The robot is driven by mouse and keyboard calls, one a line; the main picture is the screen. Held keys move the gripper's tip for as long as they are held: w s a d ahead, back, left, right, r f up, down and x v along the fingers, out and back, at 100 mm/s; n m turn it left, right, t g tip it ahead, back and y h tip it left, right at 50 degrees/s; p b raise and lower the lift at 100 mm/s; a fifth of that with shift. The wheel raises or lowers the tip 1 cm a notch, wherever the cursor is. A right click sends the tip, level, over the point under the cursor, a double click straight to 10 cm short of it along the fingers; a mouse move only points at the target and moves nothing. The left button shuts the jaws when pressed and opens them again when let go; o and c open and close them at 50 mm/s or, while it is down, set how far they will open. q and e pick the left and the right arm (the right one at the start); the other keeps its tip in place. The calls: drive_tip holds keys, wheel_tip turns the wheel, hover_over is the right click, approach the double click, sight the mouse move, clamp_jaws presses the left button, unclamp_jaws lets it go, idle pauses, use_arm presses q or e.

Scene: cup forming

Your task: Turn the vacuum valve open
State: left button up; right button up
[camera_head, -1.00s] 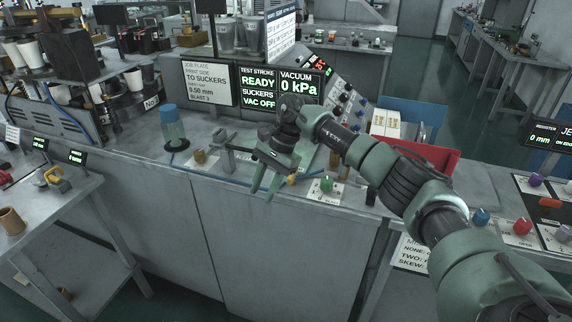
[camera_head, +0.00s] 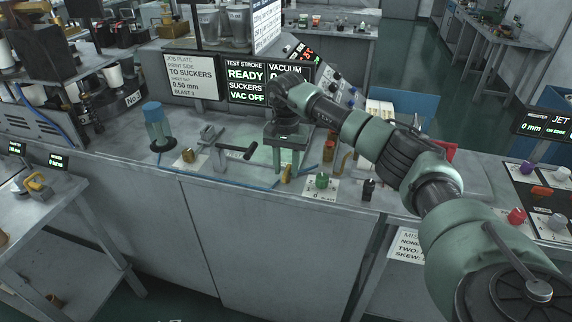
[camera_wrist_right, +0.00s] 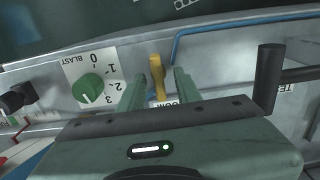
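The vacuum valve shows as a small yellow lever (camera_head: 286,173) at the front edge of the bench. In the right wrist view the yellow lever (camera_wrist_right: 157,78) stands between my finger tips, with a gap on each side. My right gripper (camera_head: 287,168) points down at the bench front; its green fingers (camera_wrist_right: 159,82) are open around the lever and do not visibly touch it. The screen (camera_head: 246,83) reads "READY" and "VAC OFF". The vacuum display (camera_head: 290,72) is partly hidden by my arm. My left gripper is out of view.
A green blast knob (camera_head: 322,180) sits just right of the valve, and a black knob (camera_head: 369,188) beyond it. A black-handled lever (camera_head: 237,151) stands close on the left.

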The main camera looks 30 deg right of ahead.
drive_tip(key=shift+s+r, duration=0.1)
drive_tip(key=shift+s, duration=0.05)
drive_tip(key=c, duration=0.3)
clamp_jaws()
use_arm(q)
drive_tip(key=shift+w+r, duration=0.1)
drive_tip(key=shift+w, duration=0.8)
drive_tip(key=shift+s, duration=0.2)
